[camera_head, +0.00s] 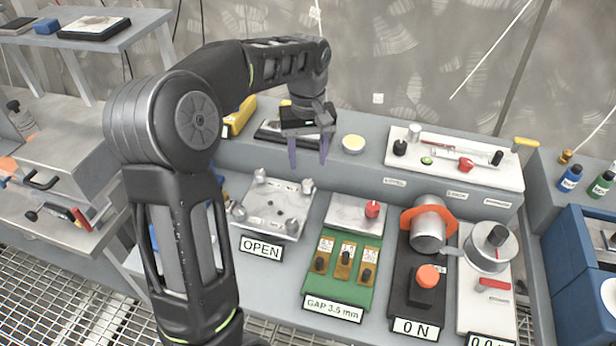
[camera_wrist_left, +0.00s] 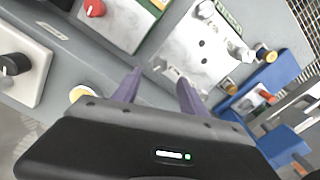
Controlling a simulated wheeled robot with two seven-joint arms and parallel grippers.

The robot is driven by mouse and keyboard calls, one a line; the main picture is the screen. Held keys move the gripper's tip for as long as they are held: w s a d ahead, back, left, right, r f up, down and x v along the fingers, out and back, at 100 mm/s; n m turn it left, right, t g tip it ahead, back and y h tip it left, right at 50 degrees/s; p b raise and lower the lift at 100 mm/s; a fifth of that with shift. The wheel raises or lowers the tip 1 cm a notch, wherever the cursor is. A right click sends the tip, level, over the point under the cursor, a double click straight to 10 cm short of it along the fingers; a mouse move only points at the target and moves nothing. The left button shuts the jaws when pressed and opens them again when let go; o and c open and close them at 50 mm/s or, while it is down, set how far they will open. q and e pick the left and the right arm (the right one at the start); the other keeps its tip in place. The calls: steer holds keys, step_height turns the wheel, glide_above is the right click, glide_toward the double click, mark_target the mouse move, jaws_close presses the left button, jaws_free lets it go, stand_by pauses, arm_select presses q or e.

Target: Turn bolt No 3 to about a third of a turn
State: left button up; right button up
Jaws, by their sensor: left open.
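A pale metal plate (camera_head: 272,209) lies on the grey bench behind a sign reading OPEN (camera_head: 261,249). Silvery bolts stand near its corners: one back left (camera_head: 261,175), one back right (camera_head: 308,186), one front left (camera_head: 238,213) and one front right (camera_head: 292,226). I cannot read which is bolt No 3. My left gripper (camera_head: 308,162) is open and empty, above and behind the back-right bolt, apart from it. In the left wrist view, its purple fingers (camera_wrist_left: 158,80) show beside the plate (camera_wrist_left: 195,55). My right gripper is not in view.
Right of the plate stand a green gauge board (camera_head: 341,275), a black unit with an orange button (camera_head: 427,277) and a white dial unit (camera_head: 487,250). A raised shelf (camera_head: 370,165) behind holds a yellow disc (camera_head: 353,144) and a switch panel (camera_head: 455,158).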

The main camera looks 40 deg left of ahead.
mark_target(308, 183)
arm_select(q)
step_height(308, 183, down, 7)
steer(key=shift+f+p, duration=0.15)
steer(key=shift+p, duration=0.2)
steer(key=shift+c, duration=0.5)
jaws_close()
